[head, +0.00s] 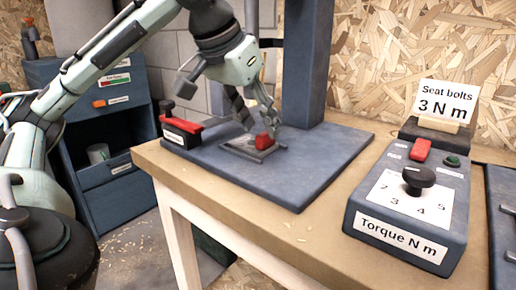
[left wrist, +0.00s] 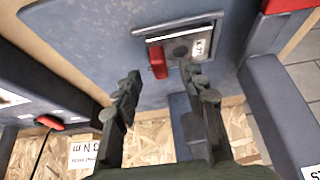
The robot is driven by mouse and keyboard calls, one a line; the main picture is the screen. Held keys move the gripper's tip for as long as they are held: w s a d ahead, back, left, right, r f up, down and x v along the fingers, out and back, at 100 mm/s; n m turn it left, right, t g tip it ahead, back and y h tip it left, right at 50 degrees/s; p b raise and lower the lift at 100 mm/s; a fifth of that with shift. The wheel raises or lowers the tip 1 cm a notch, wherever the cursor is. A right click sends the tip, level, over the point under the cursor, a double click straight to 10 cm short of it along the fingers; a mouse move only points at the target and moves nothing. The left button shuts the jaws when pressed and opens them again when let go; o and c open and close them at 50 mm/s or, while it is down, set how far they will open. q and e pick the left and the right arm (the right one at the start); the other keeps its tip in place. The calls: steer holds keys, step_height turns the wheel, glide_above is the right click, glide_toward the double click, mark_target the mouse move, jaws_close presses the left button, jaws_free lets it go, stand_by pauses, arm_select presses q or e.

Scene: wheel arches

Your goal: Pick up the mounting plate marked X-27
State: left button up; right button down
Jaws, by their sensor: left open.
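A grey metal mounting plate (head: 240,146) lies on the blue-grey base of the stand. In the left wrist view the plate (left wrist: 180,38) has a round dark spot and a small white label, which seems to end in 27 but is too small to read surely. A red block (head: 264,141) sits at its edge and also shows in the left wrist view (left wrist: 158,62). My left gripper (head: 258,118) is open and empty, its fingers (left wrist: 162,85) spread just short of the plate and block. My right gripper is not in view.
The stand's blue column (head: 306,70) rises close behind the gripper. A red-topped switch (head: 181,130) is at the left. A torque box (head: 412,205) with a dial stands at the right, with a "Seat bolts 3 N m" card (head: 446,102) behind. The base's front (head: 285,185) is clear.

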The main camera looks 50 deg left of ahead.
mark_target(264, 134)
arm_select(q)
steer(key=x, duration=0.3)
steer(key=shift+f+b, duration=0.15)
steer(key=shift+b, duration=0.15)
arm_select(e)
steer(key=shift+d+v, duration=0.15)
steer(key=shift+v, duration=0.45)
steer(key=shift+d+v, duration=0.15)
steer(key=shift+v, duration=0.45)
arm_select(q)
steer(key=shift+c, duration=0.4)
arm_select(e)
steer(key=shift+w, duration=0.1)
arm_select(q)
jaws_close()
